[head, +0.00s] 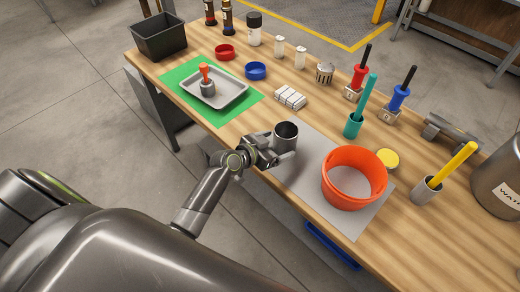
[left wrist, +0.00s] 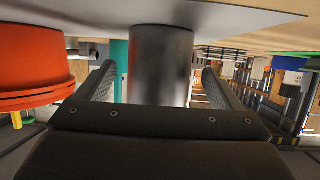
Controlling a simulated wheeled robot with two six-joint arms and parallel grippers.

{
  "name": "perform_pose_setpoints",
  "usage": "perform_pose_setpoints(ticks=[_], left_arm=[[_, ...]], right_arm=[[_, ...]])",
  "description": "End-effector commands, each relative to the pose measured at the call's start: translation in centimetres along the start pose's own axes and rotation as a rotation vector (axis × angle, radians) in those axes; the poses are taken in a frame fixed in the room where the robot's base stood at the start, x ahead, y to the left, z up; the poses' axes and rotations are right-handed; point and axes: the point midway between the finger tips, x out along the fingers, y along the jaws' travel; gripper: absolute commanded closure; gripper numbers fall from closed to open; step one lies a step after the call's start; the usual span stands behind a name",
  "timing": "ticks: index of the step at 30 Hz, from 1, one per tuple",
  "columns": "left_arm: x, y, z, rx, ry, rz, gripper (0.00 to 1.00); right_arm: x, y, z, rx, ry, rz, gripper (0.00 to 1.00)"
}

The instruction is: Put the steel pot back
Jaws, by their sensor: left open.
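The steel pot (head: 285,138), a plain grey open-topped cylinder, stands upright on the grey mat (head: 353,224), near its left end. My left gripper (head: 270,150) is at the pot's left side, low over the table's near edge. In the left wrist view, which is upside down, the open fingers (left wrist: 160,95) lie on either side of the pot (left wrist: 161,60). I cannot tell whether they touch it. My right gripper is not in view.
An orange tub (head: 354,178) stands on the mat right of the pot. A green mat (head: 180,75) holds a metal tray (head: 236,86) with a small grey weight with an orange handle (head: 206,82). White blocks (head: 290,97) and a teal cup (head: 353,127) stand behind the pot.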

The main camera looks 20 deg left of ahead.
Motion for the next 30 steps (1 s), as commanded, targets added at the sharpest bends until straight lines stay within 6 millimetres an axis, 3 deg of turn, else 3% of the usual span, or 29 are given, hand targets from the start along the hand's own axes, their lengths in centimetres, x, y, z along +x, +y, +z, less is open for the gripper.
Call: perform_pose_setpoints(ticks=[6, 13, 30], left_arm=[[-3.8, 0.0, 0.1, 0.002, -0.001, -0.001, 0.13], [-6.7, 0.0, 0.1, 0.002, -0.002, 0.000, 0.13], [-7.6, 0.0, 0.0, 0.000, 0.000, 0.001, 0.13]], right_arm=[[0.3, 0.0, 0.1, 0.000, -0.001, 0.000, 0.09], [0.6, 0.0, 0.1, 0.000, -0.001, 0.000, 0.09], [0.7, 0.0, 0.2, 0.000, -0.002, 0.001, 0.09]])
